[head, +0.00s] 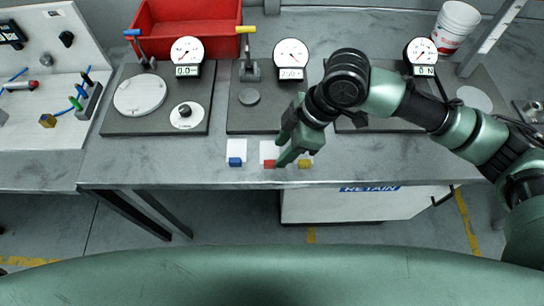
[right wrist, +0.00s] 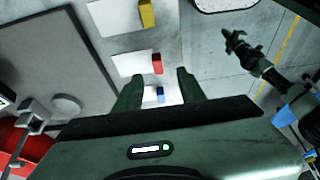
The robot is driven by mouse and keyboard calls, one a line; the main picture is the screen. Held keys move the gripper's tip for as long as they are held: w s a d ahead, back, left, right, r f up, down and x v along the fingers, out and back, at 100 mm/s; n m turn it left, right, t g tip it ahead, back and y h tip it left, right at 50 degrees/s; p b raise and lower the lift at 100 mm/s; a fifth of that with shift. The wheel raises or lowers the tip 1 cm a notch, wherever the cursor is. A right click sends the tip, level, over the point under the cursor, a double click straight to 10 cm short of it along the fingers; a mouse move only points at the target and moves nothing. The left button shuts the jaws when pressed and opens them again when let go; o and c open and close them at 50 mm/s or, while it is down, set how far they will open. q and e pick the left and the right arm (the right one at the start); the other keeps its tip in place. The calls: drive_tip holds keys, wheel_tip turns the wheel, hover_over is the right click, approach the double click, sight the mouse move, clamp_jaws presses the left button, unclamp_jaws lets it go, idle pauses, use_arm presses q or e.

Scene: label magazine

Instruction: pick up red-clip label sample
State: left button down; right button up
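The red-clip label sample is a white card (head: 268,149) with a red clip (head: 269,164) at the bench's front edge, between the blue-clip and yellow-clip samples. My right gripper (head: 283,157) is just above and beside it, partly covering the card in the head view. In the right wrist view, the right gripper (right wrist: 158,80) has its fingers apart with nothing held. The red clip (right wrist: 157,63) shows just past the fingertips, with its card (right wrist: 132,63) to the left. My left gripper (right wrist: 235,43) shows small in the right wrist view; its opening is unclear.
The blue clip (head: 235,162) lies left of the red one and the yellow clip (head: 305,163) right, close to the gripper. Gauge stands with dark bases (head: 262,118) fill the bench behind. A red bin (head: 187,30) stands at the back.

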sight(273, 162)
drive_tip(key=p+x, duration=0.1)
drive_tip(key=x, duration=0.3)
drive_tip(key=shift+w+d+f, duration=0.1)
drive_tip(key=shift+f, duration=0.25)
drive_tip(key=shift+f+p, duration=0.3)
drive_tip(key=shift+f, duration=0.35)
clamp_jaws()
